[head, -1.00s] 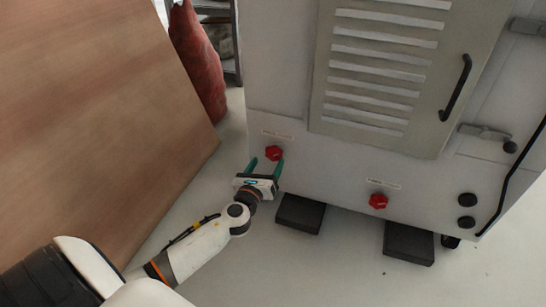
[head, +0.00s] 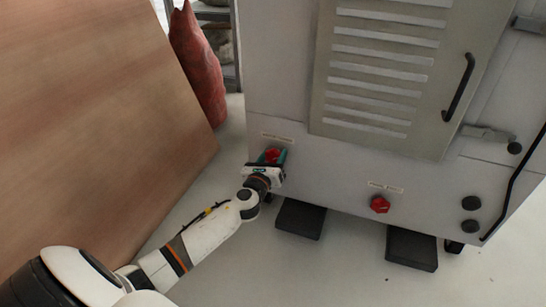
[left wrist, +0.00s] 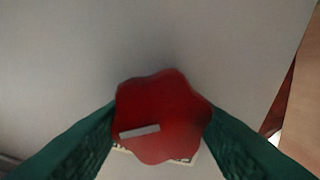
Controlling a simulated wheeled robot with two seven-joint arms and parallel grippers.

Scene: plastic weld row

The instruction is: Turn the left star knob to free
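The left star knob (head: 271,154) is red and sits low on the front of the grey cabinet (head: 285,60), under a small label (head: 277,137). In the left wrist view the knob (left wrist: 162,115) fills the middle, with a pale bar mark on its face that looks slightly tilted. My left gripper (head: 271,160) is at the knob, with one green finger on each side of it. In the left wrist view the fingers (left wrist: 162,132) lie close to both sides of the knob; whether they press on it I cannot tell. My right gripper is not in view.
A second red knob (head: 380,204) sits to the right under its own label. A vented door with a black handle (head: 458,87) is above. Black feet (head: 300,218) stand under the cabinet. A large brown panel (head: 95,130) and a red sack-like object (head: 198,65) are at left.

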